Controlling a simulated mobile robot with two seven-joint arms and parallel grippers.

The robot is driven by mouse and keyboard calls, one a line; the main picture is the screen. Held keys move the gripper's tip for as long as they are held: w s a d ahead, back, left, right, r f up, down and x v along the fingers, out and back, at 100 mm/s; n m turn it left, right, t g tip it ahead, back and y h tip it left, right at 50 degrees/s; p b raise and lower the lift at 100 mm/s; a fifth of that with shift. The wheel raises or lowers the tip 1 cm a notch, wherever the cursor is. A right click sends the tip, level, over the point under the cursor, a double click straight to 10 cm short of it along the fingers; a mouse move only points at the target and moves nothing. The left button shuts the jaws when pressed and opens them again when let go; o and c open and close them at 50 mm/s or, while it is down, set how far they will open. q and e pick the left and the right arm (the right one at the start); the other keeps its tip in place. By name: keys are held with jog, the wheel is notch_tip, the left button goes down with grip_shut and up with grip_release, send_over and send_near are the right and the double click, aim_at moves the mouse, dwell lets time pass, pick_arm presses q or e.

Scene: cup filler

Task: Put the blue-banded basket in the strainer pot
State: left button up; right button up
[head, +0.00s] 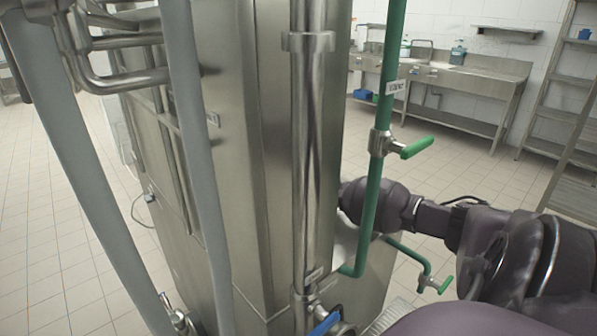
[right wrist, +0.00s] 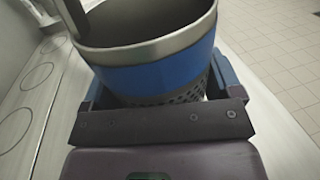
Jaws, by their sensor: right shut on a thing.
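In the right wrist view, the blue-banded basket (right wrist: 165,77) is a steel cylinder with a blue band under its rim and a perforated lower wall. My right gripper (right wrist: 160,90) is shut on it, with a finger at each side. The basket's bottom is hidden behind the gripper. A dark upright bar crosses its rim at upper left. In the head view, my right arm reaches in from the right, and its gripper and the basket are hidden behind the steel machine. I cannot make out the strainer pot in either view. My left gripper is not in view.
A tall steel machine (head: 225,130) with a vertical steel pipe (head: 308,130) and a green pipe (head: 376,200) with green-handled valves stands close in front. A pale surface with round outlines (right wrist: 25,110) lies left of the basket. Tiled floor (head: 440,140) is clear beyond the arm.

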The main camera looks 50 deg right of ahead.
jog(key=shift+f, duration=0.2)
jog(key=o, duration=1)
jog(key=shift+f, duration=0.1)
jog(key=shift+c, duration=0.2)
jog(key=shift+o, duration=0.8)
jog(key=shift+s+r, duration=0.1)
jog(key=shift+r, duration=0.1)
